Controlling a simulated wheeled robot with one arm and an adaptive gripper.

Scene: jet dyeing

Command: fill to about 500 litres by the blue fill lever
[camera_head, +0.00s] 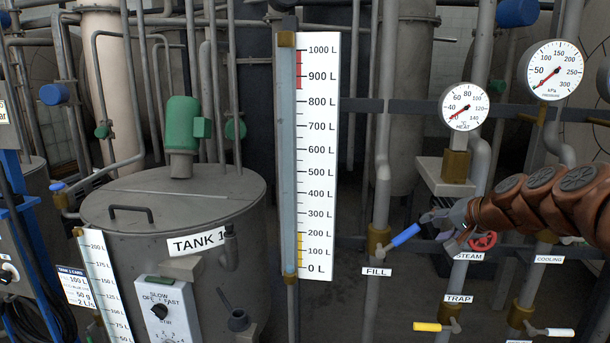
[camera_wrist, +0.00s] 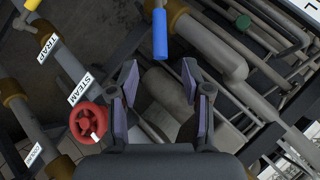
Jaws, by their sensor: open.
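The blue fill lever (camera_head: 404,236) sticks out to the right and slightly up from the brass valve (camera_head: 378,241) on a vertical pipe, above the FILL label (camera_head: 377,272). My gripper (camera_head: 436,222) is near the lever's free end in the head view. In the wrist view the open fingers (camera_wrist: 158,82) have nothing between them, and the blue lever (camera_wrist: 160,35) is ahead of them, apart from the tips. The tall level gauge (camera_head: 317,160) reads 0 to 1000 L, with a red band high and a yellow band low. I cannot make out a water line in its tube (camera_head: 285,150).
The red STEAM handwheel (camera_head: 482,240) is close beside my gripper. Below are the yellow TRAP lever (camera_head: 428,327) and a white lever (camera_head: 559,332). Heat (camera_head: 464,106) and pressure (camera_head: 555,70) dials are above. Tank 1 (camera_head: 215,270) stands at left.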

